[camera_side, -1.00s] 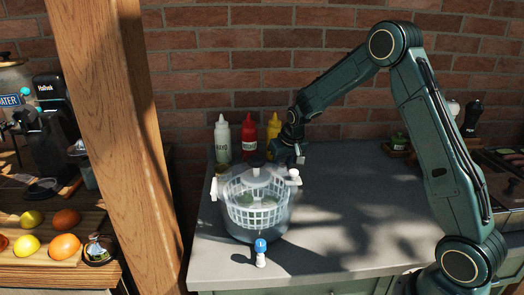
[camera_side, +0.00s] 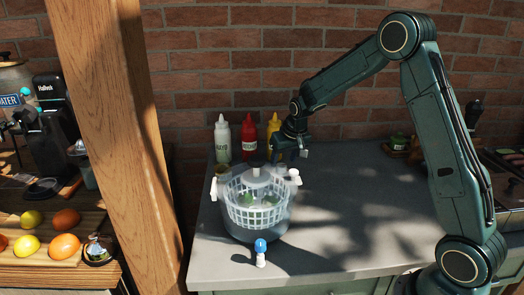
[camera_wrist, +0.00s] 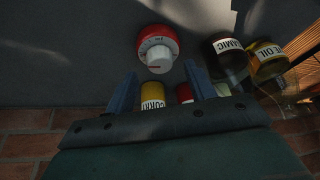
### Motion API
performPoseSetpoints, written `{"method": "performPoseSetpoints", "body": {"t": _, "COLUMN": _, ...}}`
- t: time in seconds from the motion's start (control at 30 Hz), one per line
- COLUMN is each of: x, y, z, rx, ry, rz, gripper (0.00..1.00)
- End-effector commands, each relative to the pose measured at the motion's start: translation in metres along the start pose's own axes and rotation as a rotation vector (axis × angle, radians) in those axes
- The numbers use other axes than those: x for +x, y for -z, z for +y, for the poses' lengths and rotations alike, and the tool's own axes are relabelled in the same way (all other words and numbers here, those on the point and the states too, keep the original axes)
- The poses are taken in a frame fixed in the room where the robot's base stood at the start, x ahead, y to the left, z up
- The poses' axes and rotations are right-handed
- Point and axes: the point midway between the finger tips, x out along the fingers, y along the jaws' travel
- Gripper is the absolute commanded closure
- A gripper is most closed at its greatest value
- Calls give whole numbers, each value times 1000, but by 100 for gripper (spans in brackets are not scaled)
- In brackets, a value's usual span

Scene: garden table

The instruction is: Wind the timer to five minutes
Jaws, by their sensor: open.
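The timer (camera_wrist: 157,48) is a round red body with a white dial and knob, seen in the wrist view on the grey counter. I cannot make out its setting. In the side view I cannot pick it out; the salad spinner may hide it. My gripper (camera_side: 292,152) is above the counter behind the spinner, near the sauce bottles. In the wrist view my gripper (camera_wrist: 163,70) has its two fingers apart, with nothing between them. The timer shows just beyond the fingertips, apart from them as far as I can tell.
A clear salad spinner (camera_side: 256,215) and a small blue-topped item (camera_side: 261,252) stand in front. White (camera_side: 222,140), red (camera_side: 250,138) and yellow (camera_side: 273,130) bottles stand by the brick wall. Dark balsamic (camera_wrist: 228,48) and oil (camera_wrist: 266,60) bottles are beside the timer.

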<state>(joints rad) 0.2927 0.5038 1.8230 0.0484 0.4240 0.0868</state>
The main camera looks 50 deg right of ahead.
Motion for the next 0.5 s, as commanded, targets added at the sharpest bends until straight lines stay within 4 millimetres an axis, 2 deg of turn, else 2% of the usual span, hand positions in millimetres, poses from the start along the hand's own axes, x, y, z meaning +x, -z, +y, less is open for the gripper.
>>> {"method": "performPoseSetpoints", "body": {"t": 0.5, "x": -79, "y": 0, "z": 0, "rx": 0, "ry": 0, "rz": 3, "gripper": 46}}
